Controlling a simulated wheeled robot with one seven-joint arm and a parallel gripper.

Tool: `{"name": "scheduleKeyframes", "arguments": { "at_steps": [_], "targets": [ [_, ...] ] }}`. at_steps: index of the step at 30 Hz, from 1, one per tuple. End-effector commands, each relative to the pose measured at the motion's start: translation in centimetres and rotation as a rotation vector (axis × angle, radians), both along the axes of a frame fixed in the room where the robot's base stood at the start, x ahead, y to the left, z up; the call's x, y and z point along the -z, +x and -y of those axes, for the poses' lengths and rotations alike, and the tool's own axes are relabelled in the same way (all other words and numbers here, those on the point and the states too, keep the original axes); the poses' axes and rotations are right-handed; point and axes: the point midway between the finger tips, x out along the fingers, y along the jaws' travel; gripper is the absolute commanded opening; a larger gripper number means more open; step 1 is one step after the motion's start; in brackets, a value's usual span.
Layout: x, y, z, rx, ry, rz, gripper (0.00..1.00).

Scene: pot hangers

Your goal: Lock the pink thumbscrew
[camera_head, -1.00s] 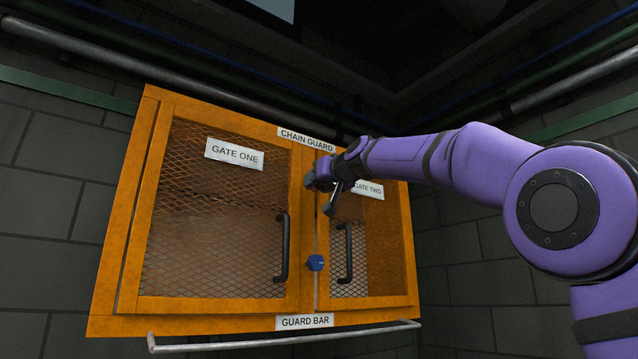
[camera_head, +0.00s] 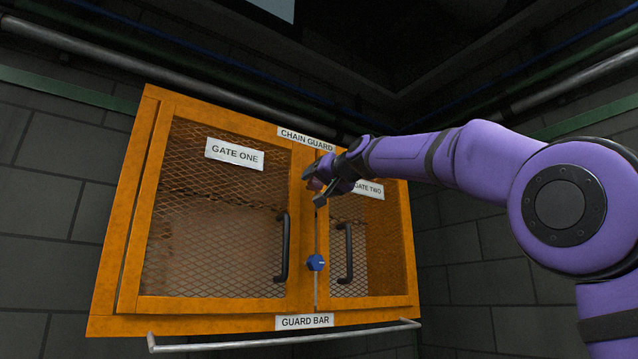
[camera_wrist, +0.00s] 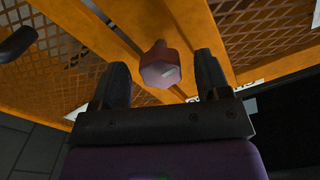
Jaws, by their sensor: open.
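The pink thumbscrew (camera_wrist: 160,66) sits on the orange frame between the two gates and shows in the wrist view, with a pale mark on its face. My gripper (camera_wrist: 162,82) is open, with one dark finger on each side of the thumbscrew and visible space between them. In the head view my gripper (camera_head: 318,188) is at the upper part of the centre post and hides most of the thumbscrew. I cannot tell whether the fingers touch it.
A blue thumbscrew (camera_head: 316,263) is lower on the post. Black handles stand on gate one (camera_head: 282,248) and gate two (camera_head: 345,252). A grey guard bar (camera_head: 250,341) runs below the orange cabinet (camera_head: 125,250). Grey block walls surround it.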

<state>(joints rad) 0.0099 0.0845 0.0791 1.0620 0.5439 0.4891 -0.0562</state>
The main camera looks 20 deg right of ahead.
Motion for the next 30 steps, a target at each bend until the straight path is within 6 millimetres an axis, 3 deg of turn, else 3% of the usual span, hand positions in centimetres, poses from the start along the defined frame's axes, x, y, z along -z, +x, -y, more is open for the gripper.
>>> {"name": "scheduleKeyframes", "arguments": {
  "at_steps": [15,30],
  "targets": [
    [-0.1,-4.0,1.3,0.001,-0.001,0.002,0.69],
    [-0.1,-4.9,1.6,0.001,0.000,0.002,0.69]
  ]
}}
